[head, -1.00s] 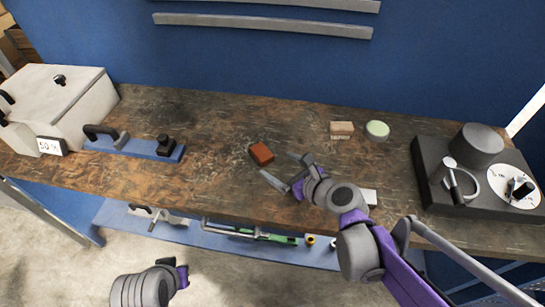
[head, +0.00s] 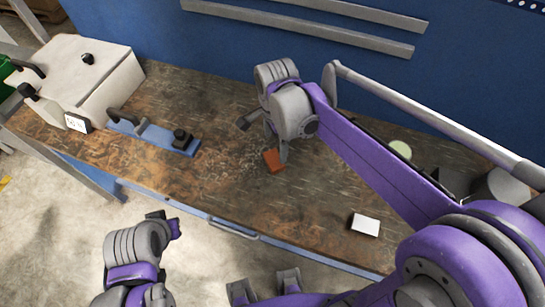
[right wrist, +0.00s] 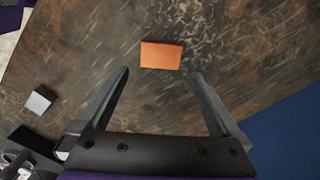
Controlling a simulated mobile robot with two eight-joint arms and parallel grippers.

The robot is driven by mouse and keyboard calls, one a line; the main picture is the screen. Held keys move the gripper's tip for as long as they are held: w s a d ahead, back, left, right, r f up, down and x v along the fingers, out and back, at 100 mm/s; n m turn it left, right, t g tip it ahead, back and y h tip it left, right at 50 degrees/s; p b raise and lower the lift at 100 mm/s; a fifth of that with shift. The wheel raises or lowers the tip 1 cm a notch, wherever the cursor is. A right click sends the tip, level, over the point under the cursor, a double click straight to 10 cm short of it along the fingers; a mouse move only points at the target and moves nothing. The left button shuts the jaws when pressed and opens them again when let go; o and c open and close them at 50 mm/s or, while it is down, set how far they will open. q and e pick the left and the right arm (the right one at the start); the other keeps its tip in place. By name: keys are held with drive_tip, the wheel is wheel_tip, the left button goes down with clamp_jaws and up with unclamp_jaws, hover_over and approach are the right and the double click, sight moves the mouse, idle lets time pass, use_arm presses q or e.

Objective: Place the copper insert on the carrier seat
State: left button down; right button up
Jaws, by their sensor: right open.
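The copper insert (head: 274,161), a small orange-brown block, lies on the worn brown bench. My right gripper (head: 264,137) is above and beside it. In the right wrist view, the insert (right wrist: 161,55) lies just ahead of the two spread fingers (right wrist: 160,74), roughly centred between them. That gripper is open and empty. The carrier seat is not clearly identifiable; a blue plate (head: 152,134) with a dark handle and a black knob lies on the bench at left. The end of my left arm (head: 165,224) shows at lower left, its fingers not clear.
A white box (head: 84,75) with a small display stands at the bench's left end. A white-topped block (head: 365,224) lies near the front edge. A pale green round item (head: 400,149) is partly behind my right arm. The blue wall (head: 190,50) is behind the bench.

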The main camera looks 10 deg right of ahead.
sight(274, 159)
wheel_tip(274, 159, down, 8)
drive_tip(key=shift+a+r, duration=0.1)
drive_tip(key=shift+r, duration=0.15)
clamp_jaws()
idle(0.6)
